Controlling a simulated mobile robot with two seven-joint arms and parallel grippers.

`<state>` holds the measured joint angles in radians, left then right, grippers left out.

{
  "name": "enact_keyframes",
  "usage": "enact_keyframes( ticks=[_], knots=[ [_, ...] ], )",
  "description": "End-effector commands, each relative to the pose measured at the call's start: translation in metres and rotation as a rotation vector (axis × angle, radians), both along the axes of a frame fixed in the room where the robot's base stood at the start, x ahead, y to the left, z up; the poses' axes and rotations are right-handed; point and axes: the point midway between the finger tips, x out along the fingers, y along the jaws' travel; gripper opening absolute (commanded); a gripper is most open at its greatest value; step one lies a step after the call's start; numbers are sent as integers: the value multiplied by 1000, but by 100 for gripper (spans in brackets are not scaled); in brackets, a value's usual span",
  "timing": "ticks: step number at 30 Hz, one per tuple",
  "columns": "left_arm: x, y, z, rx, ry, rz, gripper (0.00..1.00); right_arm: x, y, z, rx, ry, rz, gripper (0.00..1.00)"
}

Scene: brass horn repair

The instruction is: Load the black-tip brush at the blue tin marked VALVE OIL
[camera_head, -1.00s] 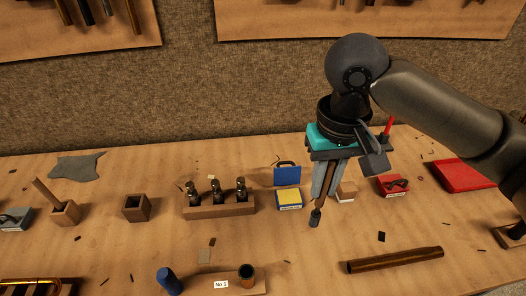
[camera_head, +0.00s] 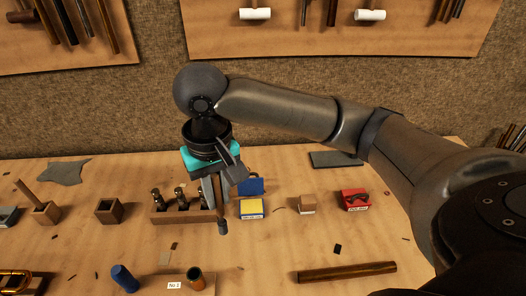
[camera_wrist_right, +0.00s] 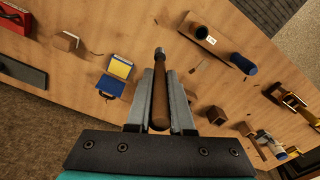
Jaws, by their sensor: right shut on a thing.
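My right gripper (camera_head: 218,197) is shut on a wooden-handled brush (camera_head: 222,228), which hangs tip down with its dark tip lowest. The brush (camera_wrist_right: 160,98) also shows between the fingers in the right wrist view. A blue tin (camera_head: 251,209) with a yellow inside stands open on the bench, its blue lid raised behind. Its front label is too small to read. The tin (camera_wrist_right: 117,72) is left of the brush in the right wrist view. In the head view the brush tip is just left of the tin and apart from it. My left gripper is not in view.
A wooden block with several dark-topped bottles (camera_head: 163,214) stands behind and left of the brush. A red tin (camera_head: 354,200) and a small wooden block (camera_head: 308,204) are to the right. A brown tube (camera_head: 347,272) lies in front. Bare bench lies between.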

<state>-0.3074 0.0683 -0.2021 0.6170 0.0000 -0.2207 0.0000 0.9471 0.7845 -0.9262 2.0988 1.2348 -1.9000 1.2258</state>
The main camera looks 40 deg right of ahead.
Motion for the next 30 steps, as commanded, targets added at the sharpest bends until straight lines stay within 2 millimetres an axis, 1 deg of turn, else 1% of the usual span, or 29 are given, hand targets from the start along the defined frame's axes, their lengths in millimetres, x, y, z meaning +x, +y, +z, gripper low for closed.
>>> enact_keyframes(
  ticks=[1,5,9,14,18,21,24,27,30],
  knots=[
    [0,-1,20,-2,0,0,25,7,1,8,4,-9,-48,0],
    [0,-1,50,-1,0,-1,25,31,-5,8,5,-61,-190,0],
    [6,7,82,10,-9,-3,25,51,-20,1,-3,-117,-338,0],
    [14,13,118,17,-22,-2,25,64,-45,-9,-21,-183,-488,0],
    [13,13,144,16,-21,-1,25,66,-70,-20,-40,-236,-588,0],
    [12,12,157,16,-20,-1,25,64,-85,-26,-50,-266,-638,0],
    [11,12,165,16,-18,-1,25,62,-96,-31,-57,-288,-667,0],
    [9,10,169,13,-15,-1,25,60,-102,-35,-60,-301,-684,0],
    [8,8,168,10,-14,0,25,60,-104,-38,-61,-307,-690,0]
  ],
)
